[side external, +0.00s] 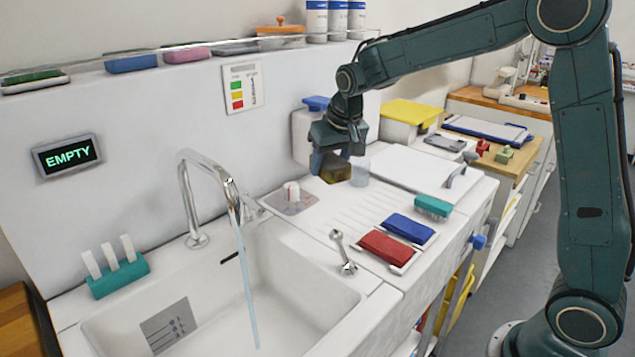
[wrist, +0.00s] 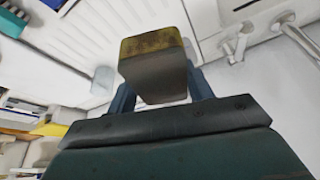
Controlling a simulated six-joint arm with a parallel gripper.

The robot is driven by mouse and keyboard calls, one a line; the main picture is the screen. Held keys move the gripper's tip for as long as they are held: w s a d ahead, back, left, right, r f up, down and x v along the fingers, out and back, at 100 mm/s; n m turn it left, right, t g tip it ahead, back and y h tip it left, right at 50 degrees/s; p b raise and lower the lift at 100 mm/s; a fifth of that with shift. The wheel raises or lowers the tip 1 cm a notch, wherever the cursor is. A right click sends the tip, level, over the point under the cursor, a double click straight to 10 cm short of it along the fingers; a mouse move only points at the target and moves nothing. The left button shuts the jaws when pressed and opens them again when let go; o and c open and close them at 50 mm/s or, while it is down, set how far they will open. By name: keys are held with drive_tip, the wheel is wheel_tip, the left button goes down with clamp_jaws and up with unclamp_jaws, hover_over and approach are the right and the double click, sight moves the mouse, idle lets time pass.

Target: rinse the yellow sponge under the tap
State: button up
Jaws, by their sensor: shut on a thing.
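My gripper (side external: 333,158) is shut on the yellow sponge (side external: 338,171), a block stained dark brown. It holds the sponge above the ribbed drainboard, to the right of the sink. In the wrist view the sponge (wrist: 152,58) sits between the fingers, its yellowish stained end outward and a grey-brown face toward the camera. The chrome tap (side external: 215,178) stands at the back of the sink (side external: 310,262). A thin stream of water (side external: 247,285) falls from it into the basin. The sponge is well apart from the stream.
A translucent cup (side external: 359,172) stands close beside the sponge. A white-knobbed fitting (side external: 290,196) and a small lever tap (side external: 343,252) stand between drainboard and sink. Red (side external: 387,247) and blue (side external: 409,229) pads lie at the front. A wall display (side external: 68,155) reads EMPTY.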

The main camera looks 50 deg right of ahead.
drive_tip(key=s+a, duration=1.8)
drive_tip(key=a, duration=0.2)
drive_tip(key=shift+w+a+f, duration=0.1)
drive_tip(key=shift+w+f, duration=0.05)
drive_tip(key=shift+f, duration=1.15)
drive_tip(key=shift+w+f, duration=0.15)
drive_tip(key=shift+f, duration=1.15)
drive_tip(key=shift+w+a, duration=0.1)
drive_tip(key=shift+w, duration=0.05)
drive_tip(key=w+a+f, duration=0.1)
drive_tip(key=w+a, duration=0.1)
drive_tip(key=w, duration=0.4)
drive_tip(key=w+a+f, duration=0.1)
drive_tip(key=w+a, duration=0.2)
drive_tip(key=w, duration=0.3)
drive_tip(key=shift+w+a+f, duration=0.25)
drive_tip(key=shift+f, duration=0.1)
drive_tip(key=shift+w+d, duration=0.2)
drive_tip(key=shift+d, duration=0.3)
